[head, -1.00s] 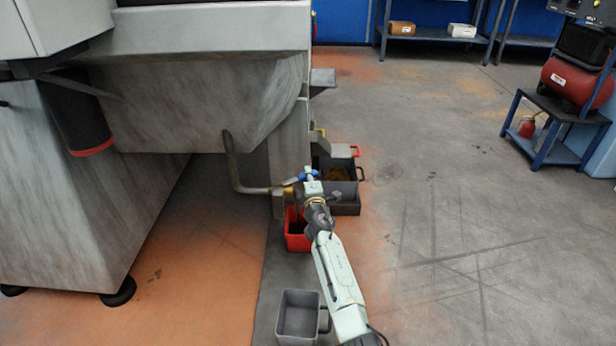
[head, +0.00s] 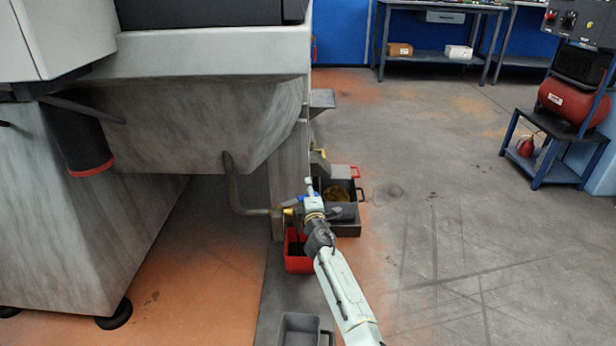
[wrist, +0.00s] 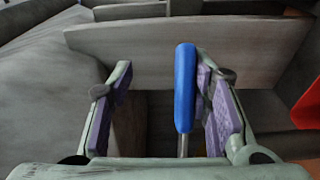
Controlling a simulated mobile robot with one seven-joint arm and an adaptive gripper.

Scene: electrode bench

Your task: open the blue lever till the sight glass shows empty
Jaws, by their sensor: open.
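The blue lever (wrist: 185,88) stands upright in the wrist view, between the two fingers of my gripper (wrist: 163,88). My gripper is open. The lever lies close to the right finger's purple pad, with a wide gap to the left finger; whether it touches the right pad I cannot tell. In the head view my gripper (head: 304,205) is at the valve on the end of the bent drain pipe (head: 236,195), and only a little blue shows there. I cannot make out the sight glass in either view.
A red container (head: 297,264) stands below the valve. A dark bin (head: 357,211) with brownish contents is just behind my gripper. A grey bin (head: 300,323) is at the front. The large grey tank (head: 190,120) overhangs on the left. The floor on the right is open.

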